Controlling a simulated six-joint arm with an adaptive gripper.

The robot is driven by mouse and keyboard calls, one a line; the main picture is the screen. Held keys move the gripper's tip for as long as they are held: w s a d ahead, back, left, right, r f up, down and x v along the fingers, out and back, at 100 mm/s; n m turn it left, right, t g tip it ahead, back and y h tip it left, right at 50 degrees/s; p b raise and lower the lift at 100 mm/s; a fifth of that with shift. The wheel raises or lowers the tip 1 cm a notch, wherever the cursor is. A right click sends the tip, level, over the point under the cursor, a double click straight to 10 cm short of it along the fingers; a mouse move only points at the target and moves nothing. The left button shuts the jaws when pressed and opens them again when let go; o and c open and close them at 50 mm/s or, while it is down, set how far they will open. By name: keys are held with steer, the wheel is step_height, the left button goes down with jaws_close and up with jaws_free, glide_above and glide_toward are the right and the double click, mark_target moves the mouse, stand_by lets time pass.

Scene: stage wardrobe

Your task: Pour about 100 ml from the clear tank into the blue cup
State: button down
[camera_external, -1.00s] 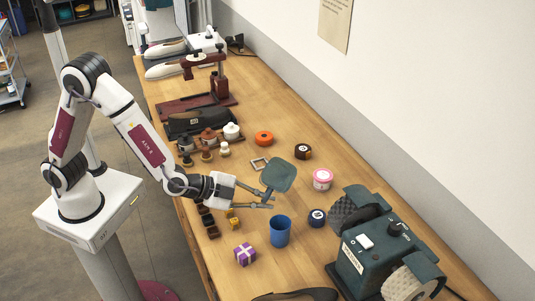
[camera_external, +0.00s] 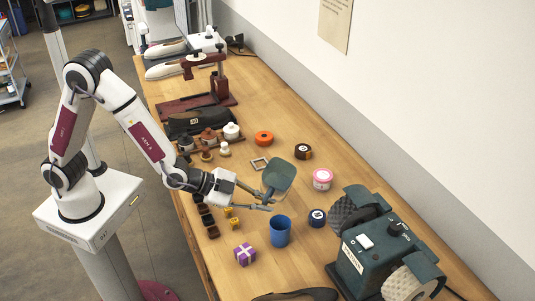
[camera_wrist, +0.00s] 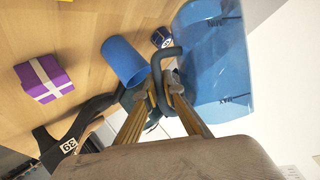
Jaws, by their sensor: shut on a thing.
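The clear tank (camera_external: 279,175) looks grey-green and see-through in the external view. In the wrist view it is a bluish see-through vessel (camera_wrist: 215,60) with MIN and MAX marks and a dark handle. My gripper (camera_external: 268,203) is shut on the handle, and its fingers (camera_wrist: 160,85) show on it in the wrist view. The tank is held above the bench, up and behind the blue cup in the external view. The blue cup (camera_external: 280,233) stands upright on the bench, apart from the tank; it also shows in the wrist view (camera_wrist: 124,60). The liquid level cannot be made out.
A purple gift box (camera_external: 244,254) stands left of the cup. A dark blue tin (camera_external: 317,218) and a pink tin (camera_external: 322,179) are to its right. A green grinding machine (camera_external: 370,250) stands at the right. A dark shoe sole (camera_external: 295,295) lies in front.

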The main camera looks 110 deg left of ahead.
steer(key=shift+s+a+f+n+t+h, duration=0.1)
steer(key=shift+a+f+n+t+h, duration=0.2)
steer(key=shift+n+h, duration=0.4)
steer(key=shift+a+r, duration=0.1)
steer(key=shift+r, duration=0.15)
steer(key=shift+s+a+r+n+t+h, duration=0.1)
steer(key=shift+a+r+n+t+h, duration=0.15)
steer(key=shift+n+t+h, duration=0.25)
steer(key=shift+s+a+f+n+h, duration=0.1)
steer(key=shift+a+f+n+h, duration=0.2)
steer(key=shift+f+n, duration=0.15)
steer(key=shift+n, duration=0.25)
stand_by(0.4)
